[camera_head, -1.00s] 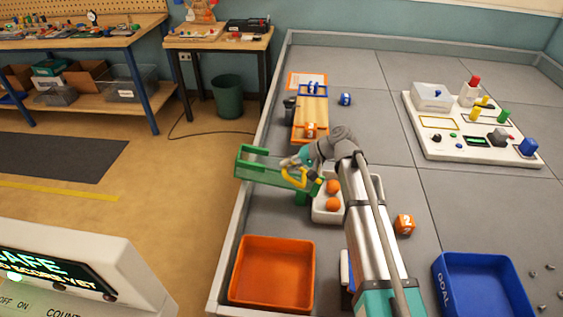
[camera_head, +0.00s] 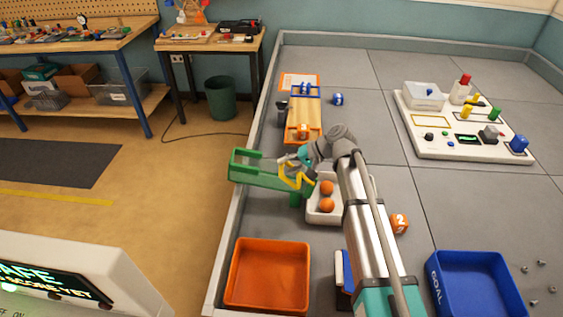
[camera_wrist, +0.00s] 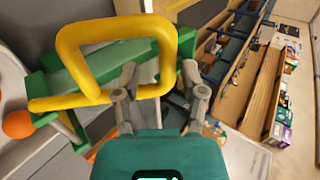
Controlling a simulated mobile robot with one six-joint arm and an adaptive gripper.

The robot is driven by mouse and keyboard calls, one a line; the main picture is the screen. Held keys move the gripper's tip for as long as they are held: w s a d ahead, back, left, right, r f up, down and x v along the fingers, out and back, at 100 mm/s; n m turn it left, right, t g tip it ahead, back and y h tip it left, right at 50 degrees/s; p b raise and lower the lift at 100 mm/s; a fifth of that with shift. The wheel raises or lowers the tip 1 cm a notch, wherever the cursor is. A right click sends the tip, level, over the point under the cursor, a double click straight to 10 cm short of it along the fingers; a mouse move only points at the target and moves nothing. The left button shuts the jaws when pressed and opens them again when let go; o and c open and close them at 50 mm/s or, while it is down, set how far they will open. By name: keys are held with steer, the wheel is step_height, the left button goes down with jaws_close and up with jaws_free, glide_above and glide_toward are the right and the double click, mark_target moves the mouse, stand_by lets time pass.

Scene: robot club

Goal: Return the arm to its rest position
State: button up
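My gripper (camera_head: 304,160) is at the right end of a green chute (camera_head: 262,177), next to a yellow loop-shaped handle (camera_head: 292,176), left of the white tray. In the wrist view my gripper (camera_wrist: 160,78) has its two grey fingers apart, with a gap between the tips. The yellow handle (camera_wrist: 75,45) fills the upper middle there, and part of it shows between and beyond the fingers. I cannot tell whether a finger touches it. The green chute (camera_wrist: 105,62) lies behind the handle. My arm reaches forward from the lower right.
A white tray (camera_head: 313,215) with two orange balls stands close right of the chute. An orange bin (camera_head: 232,290) and a blue GOAL bin (camera_head: 432,285) are nearer.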

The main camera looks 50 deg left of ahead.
steer(key=shift+s, duration=0.2)
stand_by(0.4)
steer(key=shift+r, duration=0.15)
step_height(320, 180, up, 9)
steer(key=p, duration=0.9)
steer(key=shift+r+p, duration=0.4)
steer(key=shift+p, duration=0.15)
